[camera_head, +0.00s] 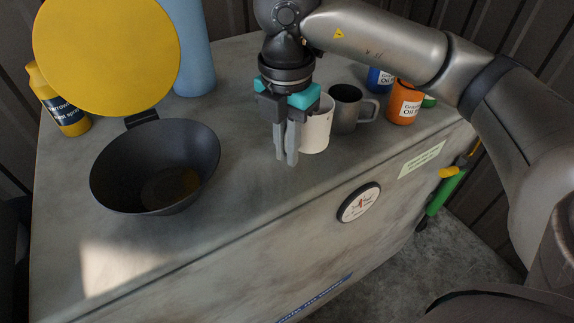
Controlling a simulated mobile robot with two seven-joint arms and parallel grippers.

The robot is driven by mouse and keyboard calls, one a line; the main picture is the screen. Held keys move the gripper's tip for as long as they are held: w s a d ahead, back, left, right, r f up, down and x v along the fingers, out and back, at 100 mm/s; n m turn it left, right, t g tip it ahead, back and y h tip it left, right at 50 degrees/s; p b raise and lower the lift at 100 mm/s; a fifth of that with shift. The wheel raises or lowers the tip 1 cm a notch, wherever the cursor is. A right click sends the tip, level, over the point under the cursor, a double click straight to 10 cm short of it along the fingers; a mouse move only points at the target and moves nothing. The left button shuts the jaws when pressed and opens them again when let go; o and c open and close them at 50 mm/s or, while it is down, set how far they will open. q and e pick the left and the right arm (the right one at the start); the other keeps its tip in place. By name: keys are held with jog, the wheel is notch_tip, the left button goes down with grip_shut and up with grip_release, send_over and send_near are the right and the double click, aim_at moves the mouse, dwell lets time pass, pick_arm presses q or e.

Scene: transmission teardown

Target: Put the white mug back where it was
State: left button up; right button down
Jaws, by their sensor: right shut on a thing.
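The white mug (318,131) is at the middle of the grey counter (245,203), close to its front edge. My right gripper (287,157) points down at the mug's left side and is shut on the mug. The fingers and the gripper body hide part of the mug's left side and rim. I cannot tell whether the mug's base touches the counter. My left gripper is not in view.
A grey metal mug (345,110) stands just right of the white mug. Orange (404,103) and blue (378,80) bottles stand behind it. A black bowl (155,166), a yellow disc (107,55), a blue cylinder (189,50) and a yellow bottle (62,105) are at the left.

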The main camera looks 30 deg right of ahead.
aim_at(287, 182)
jog(key=shift+f, duration=2.3)
jog(key=shift+f, duration=0.2)
jog(key=c, duration=0.9)
grip_release()
jog(key=shift+r, duration=0.1)
notch_tip(287, 182, up, 12)
jog(key=shift+r, duration=0.15)
